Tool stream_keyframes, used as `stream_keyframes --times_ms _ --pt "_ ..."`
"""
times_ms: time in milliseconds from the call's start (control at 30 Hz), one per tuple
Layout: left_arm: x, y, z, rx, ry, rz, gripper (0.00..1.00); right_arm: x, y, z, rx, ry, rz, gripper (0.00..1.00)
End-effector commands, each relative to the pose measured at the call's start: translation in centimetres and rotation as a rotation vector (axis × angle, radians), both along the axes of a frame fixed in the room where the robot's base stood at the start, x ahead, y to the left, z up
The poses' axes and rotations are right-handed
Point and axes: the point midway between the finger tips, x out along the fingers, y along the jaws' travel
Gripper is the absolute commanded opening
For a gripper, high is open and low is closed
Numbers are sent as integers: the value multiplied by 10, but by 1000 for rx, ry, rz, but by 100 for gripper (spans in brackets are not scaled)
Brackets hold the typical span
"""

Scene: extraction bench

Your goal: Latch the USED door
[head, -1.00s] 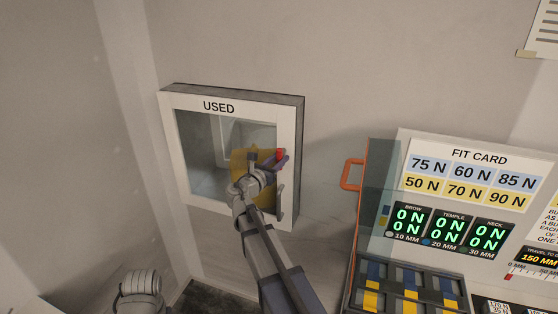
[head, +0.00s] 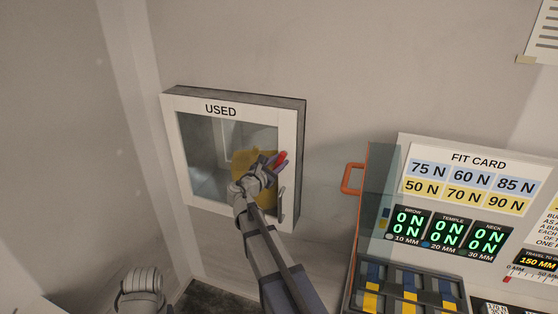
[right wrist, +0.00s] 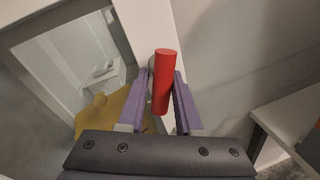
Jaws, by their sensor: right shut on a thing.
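The USED door (head: 221,110) is a white-framed, clear-windowed door on a grey wall box. It looks closed, flush with the box. A red latch handle (head: 282,158) stands at its right edge and leans to the upper right; it also shows in the right wrist view (right wrist: 162,80). My right gripper (head: 270,163) is shut on this red handle, its purple fingers on either side of it. The handle's base is hidden by the gripper. A grey vertical pull (head: 282,203) is on the door below.
A yellow-brown object (head: 247,165) shows through the window, partly behind my right gripper. To the right stand an orange handle (head: 351,178) with a clear panel, and the FIT CARD board (head: 475,175). The wall between is clear.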

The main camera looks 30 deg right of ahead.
Motion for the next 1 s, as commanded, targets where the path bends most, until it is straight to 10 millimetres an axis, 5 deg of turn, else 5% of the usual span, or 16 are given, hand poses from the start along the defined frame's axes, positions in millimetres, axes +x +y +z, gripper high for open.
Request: stream_keyframes --times_ms 1000 --pt "0 0 33 -1 0 4 0 0 1 6 614 -717 -13 0"
